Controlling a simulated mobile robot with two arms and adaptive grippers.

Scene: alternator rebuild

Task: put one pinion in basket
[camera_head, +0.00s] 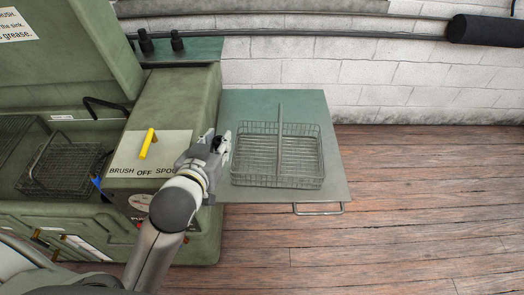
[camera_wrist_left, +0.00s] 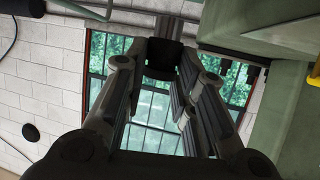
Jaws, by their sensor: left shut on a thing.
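A wire basket (camera_head: 314,155) with a tall upright handle stands on the green side shelf; I see nothing inside it. My left gripper (camera_head: 226,146) is just left of the basket's left rim, above the shelf's left edge. Its fingers show large in the left wrist view (camera_wrist_left: 163,62), shut on a small dark piece (camera_wrist_left: 165,53) between the tips. I take this piece for the pinion; its teeth cannot be made out. My right gripper is in neither view.
The green shelf (camera_head: 334,185) has bare room around the basket. The green parts washer (camera_head: 178,95) with a yellow lever (camera_head: 148,143) stands to the left. A second wire basket (camera_head: 62,170) sits in its sink. Wooden floor is clear at right.

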